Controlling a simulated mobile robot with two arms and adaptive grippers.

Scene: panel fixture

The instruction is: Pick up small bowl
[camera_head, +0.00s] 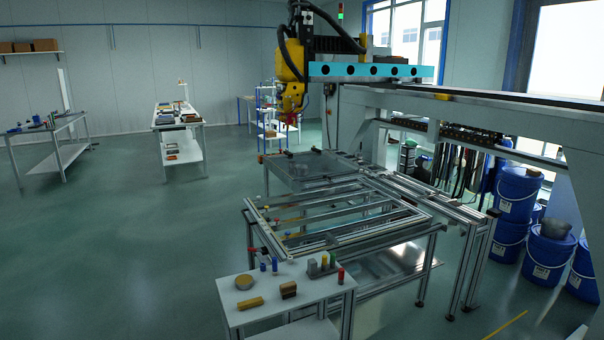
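A small round, beige, bowl-like object (244,282) sits on the left part of the white side table (262,318) in the foreground. It is too small to tell its inside clearly. A grey rounded object (555,228), which could also be a bowl, rests on top of a blue drum at the right. Neither of my grippers shows in the head view.
Beside the beige object are a yellow block (250,303), brown blocks (288,290), a grey holder (322,265) and a red cylinder (340,275). An aluminium panel fixture (335,225) stands behind. Blue drums (516,195) line the right. The floor at left is clear.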

